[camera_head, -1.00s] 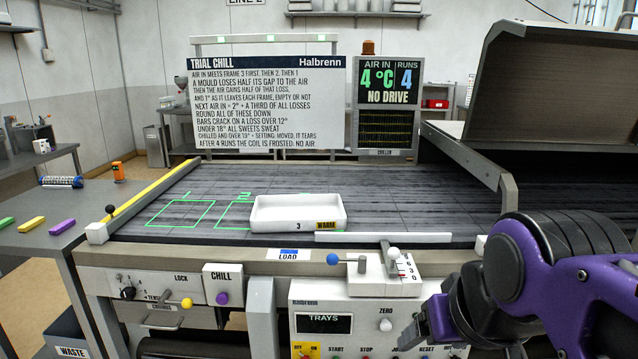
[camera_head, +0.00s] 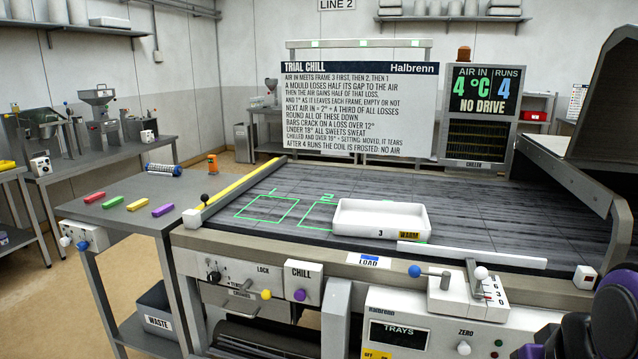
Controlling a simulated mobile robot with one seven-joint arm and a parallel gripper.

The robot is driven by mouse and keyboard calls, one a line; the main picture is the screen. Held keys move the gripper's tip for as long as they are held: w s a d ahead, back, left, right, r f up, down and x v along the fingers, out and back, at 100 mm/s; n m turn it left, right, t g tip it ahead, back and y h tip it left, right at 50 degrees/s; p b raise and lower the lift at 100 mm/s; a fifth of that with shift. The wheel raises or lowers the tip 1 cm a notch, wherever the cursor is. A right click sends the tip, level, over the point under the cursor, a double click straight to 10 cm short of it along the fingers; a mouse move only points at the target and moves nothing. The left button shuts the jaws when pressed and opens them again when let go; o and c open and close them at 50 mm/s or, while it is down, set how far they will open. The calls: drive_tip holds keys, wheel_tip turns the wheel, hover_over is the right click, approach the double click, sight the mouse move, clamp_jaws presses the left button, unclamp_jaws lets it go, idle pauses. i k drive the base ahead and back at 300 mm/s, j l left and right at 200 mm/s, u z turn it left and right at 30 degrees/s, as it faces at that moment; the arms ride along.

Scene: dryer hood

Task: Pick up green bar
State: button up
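The green bar (camera_head: 112,202) lies flat on the grey side table (camera_head: 100,226) at the left. It lies between a red bar (camera_head: 95,197) and a yellow bar (camera_head: 137,204), with a small gap on each side. A purple bar (camera_head: 163,210) lies at the right end of this row. My gripper (camera_head: 550,348) is only partly in view at the bottom right corner, far from the bars. Its fingertips are cut off or hidden, so its opening does not show.
A yellow rail (camera_head: 238,190) with a black knob edges the dark conveyor bed beside the side table. A white tray (camera_head: 381,233) sits on frame 3. A blue-ended roller (camera_head: 163,170) and an orange item (camera_head: 212,164) stand behind the bars. A waste bin (camera_head: 158,322) is below.

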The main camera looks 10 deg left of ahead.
sight(117, 201)
drive_tip(key=j+u, duration=0.45)
drive_tip(key=j, duration=0.15)
drive_tip(key=j+u, duration=0.5)
drive_tip(key=i+j+u, duration=0.2)
drive_tip(key=j+u, duration=0.25)
drive_tip(key=j, duration=0.2)
drive_tip(key=i+j+z, duration=0.1)
drive_tip(key=z, duration=0.25)
drive_tip(key=i+j+z, duration=0.1)
drive_tip(key=z, duration=0.25)
drive_tip(key=j+z, duration=0.4)
drive_tip(key=i+j+z, duration=0.2)
drive_tip(key=j, duration=0.15)
drive_tip(key=j+z, duration=0.15)
drive_tip(key=j, duration=0.2)
drive_tip(key=j+z, duration=0.35)
drive_tip(key=j, duration=1.35)
